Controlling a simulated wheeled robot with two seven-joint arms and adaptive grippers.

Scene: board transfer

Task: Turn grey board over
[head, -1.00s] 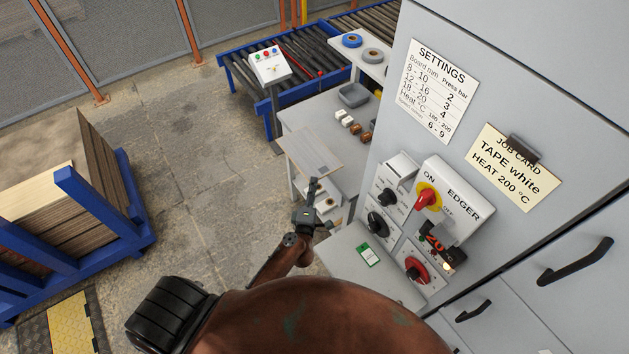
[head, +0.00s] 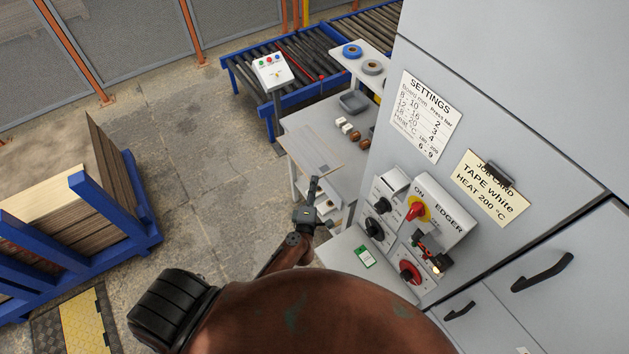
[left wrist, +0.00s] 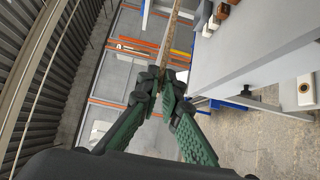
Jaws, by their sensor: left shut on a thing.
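The grey board (head: 308,146) is in the head view at the near end of the white side table (head: 335,106), tilted in the picture with a darker grey patch near the gripper. My left gripper (head: 312,190) is shut on the near edge of the board. In the left wrist view the green fingers of the left gripper (left wrist: 163,97) close on the board (left wrist: 172,40), which shows almost edge-on as a thin strip running away upward. Whether the board touches the table is hard to tell. My right gripper is in neither view.
The edger panel (head: 441,206) with knobs and a cabinet stands at the right. On the side table are a grey bin (head: 354,102) and small blocks. A roller conveyor (head: 300,68) is behind. A blue rack (head: 115,225) of boards stands left, with clear floor between.

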